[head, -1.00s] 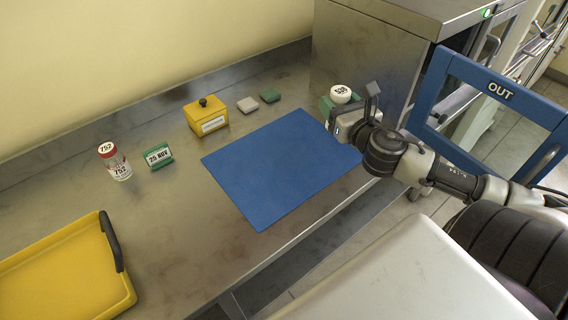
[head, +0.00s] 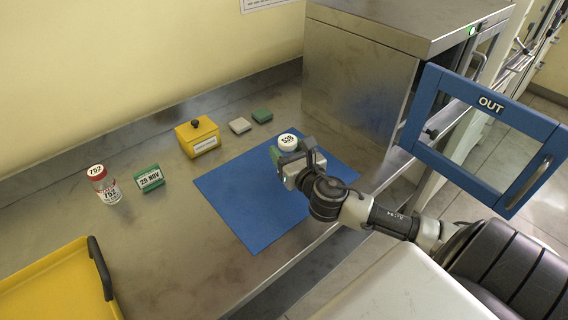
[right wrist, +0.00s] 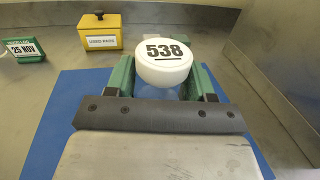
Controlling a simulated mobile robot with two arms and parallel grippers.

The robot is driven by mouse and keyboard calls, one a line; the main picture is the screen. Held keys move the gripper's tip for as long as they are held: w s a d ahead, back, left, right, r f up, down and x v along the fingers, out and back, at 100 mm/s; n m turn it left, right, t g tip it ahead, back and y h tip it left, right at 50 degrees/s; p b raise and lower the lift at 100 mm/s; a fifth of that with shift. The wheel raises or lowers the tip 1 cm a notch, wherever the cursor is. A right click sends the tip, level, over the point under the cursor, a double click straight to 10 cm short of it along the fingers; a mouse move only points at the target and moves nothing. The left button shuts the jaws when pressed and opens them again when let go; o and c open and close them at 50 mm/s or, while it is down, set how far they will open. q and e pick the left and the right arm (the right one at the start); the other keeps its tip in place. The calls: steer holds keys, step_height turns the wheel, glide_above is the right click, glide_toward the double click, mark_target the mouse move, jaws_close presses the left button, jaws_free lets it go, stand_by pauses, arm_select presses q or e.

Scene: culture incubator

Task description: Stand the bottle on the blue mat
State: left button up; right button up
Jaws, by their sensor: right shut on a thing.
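The bottle has a white cap marked 538 (head: 287,141). It shows upright in the right wrist view, with its white cap (right wrist: 164,62) on top and a clear body below, mostly hidden. My right gripper (head: 283,157) is shut on the bottle, with green fingers on both sides of it. The gripper and bottle are over the far right part of the blue mat (head: 240,205). I cannot tell whether the bottle's base touches the mat. My left gripper is not in view.
A red-capped bottle marked 752 (head: 104,184), a green date block (head: 150,178), a yellow box with a black knob (head: 198,137) and two small blocks stand along the back. A yellow tray (head: 60,285) is at front left. A blue OUT door frame (head: 490,104) stands open at right.

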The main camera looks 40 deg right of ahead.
steer(key=shift+w+a+f, duration=0.15)
steer(key=shift+w+a, duration=0.05)
steer(key=shift+a, duration=0.1)
steer(key=shift+f, duration=0.35)
step_height(320, 180, down, 3)
steer(key=shift+s+r+b, duration=0.1)
steer(key=shift+r+b, duration=0.05)
steer(key=shift+b, duration=0.3)
steer(key=shift+f, duration=0.35)
steer(key=o, duration=1)
steer(key=shift+f, duration=0.15)
steer(key=shift+c, duration=0.2)
steer(key=shift+r, duration=0.2)
